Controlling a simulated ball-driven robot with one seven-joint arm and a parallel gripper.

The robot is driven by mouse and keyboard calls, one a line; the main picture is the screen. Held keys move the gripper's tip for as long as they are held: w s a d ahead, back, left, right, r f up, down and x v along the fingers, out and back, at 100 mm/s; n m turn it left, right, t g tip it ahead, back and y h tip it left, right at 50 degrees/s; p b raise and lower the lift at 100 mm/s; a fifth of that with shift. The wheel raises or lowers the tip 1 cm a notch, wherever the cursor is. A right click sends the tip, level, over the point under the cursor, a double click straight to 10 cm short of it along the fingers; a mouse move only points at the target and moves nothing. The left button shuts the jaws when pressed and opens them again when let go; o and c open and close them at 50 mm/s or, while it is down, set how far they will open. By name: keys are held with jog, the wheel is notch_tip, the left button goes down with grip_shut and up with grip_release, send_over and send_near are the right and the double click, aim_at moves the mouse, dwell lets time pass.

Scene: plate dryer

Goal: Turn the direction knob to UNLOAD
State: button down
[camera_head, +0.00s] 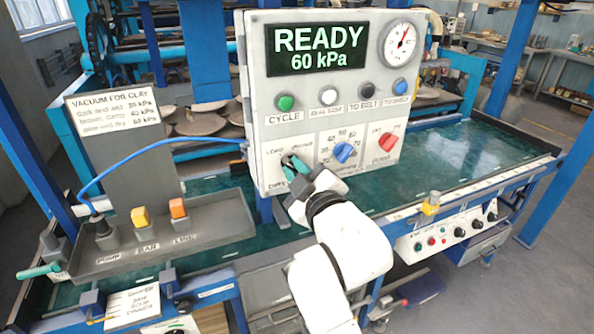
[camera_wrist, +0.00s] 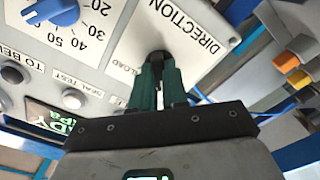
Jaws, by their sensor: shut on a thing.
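The direction knob (camera_wrist: 159,56) is a dark knob on the grey control panel (camera_head: 253,60), at the panel's lower left in the head view. The word DIRECTION is printed beside it in the wrist view. My gripper (camera_head: 293,165) reaches up to it from below and is shut on it, with the green fingers (camera_wrist: 160,75) on either side. The fingers hide most of the knob, so I cannot tell where its pointer stands. Part of a label ending in LOAD shows beside the fingers in the wrist view.
A blue dial knob (camera_head: 344,152) and a red knob (camera_head: 388,141) sit to the right. Green (camera_head: 286,103), white, black and blue buttons line the row above. The display (camera_head: 320,48) reads READY 60 kPa. A grey tray (camera_head: 165,255) with orange and yellow levers stands left.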

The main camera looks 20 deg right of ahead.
jog(key=shift+m, duration=0.4)
jog(key=m, duration=0.3)
jog(key=shift+f+m+b, duration=0.1)
jog(key=shift+m+b, duration=0.25)
jog(key=shift+m, duration=0.05)
jog(key=m, duration=0.4)
jog(key=shift+m+b, duration=0.3)
jog(key=shift+b, duration=0.1)
jog(key=m+b, duration=0.1)
jog(key=m, duration=0.3)
jog(key=m+b, duration=0.1)
jog(key=m, duration=0.3)
jog(key=shift+m, duration=0.3)
jog(key=c, duration=1.1)
grip_release()
jog(key=shift+c, duration=0.2)
jog(key=shift+s, duration=0.1)
